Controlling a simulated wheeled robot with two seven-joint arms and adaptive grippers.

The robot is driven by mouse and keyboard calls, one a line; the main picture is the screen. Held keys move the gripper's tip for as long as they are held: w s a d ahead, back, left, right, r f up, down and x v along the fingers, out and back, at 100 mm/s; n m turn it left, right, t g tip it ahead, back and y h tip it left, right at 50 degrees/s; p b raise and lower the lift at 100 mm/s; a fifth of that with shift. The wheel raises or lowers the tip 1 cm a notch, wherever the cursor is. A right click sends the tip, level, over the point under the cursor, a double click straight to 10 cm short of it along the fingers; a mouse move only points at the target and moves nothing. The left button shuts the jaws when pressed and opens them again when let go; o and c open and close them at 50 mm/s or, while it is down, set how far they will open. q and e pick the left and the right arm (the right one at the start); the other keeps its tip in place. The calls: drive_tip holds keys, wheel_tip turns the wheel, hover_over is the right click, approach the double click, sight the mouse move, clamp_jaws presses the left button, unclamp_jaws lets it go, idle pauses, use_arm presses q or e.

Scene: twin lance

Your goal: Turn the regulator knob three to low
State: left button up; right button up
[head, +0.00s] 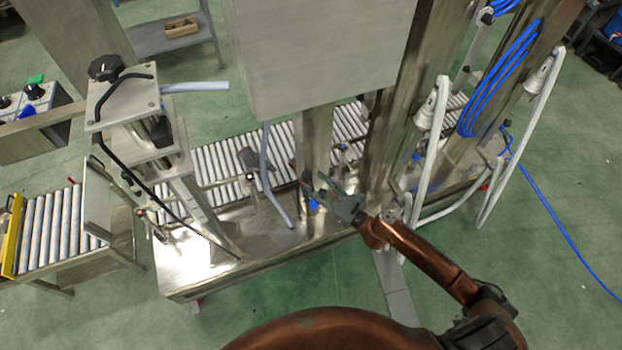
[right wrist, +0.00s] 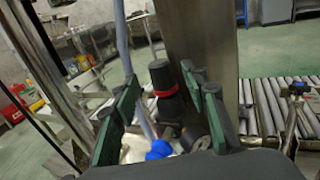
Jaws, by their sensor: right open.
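A regulator with a dark knob (right wrist: 160,72) and a red ring below it stands in front of a steel column in the right wrist view. A blue fitting (right wrist: 158,150) shows low near it. In the head view the regulator (head: 306,178) is small, at the foot of the column, so its number and setting cannot be read. My right gripper (head: 325,188) is open beside it. In the right wrist view the green fingers (right wrist: 158,78) are apart, with the knob seen between them; contact cannot be told. My left gripper is not in view.
A roller conveyor (head: 220,176) runs behind the steel machine base (head: 200,262). A large steel cabinet (head: 320,50) hangs above the regulator. A grey hose (head: 272,185) hangs left of it. Columns with white tubes (head: 432,150) and blue hoses (head: 497,80) stand to the right.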

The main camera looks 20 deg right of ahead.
drive_tip(key=shift+v, duration=2.15)
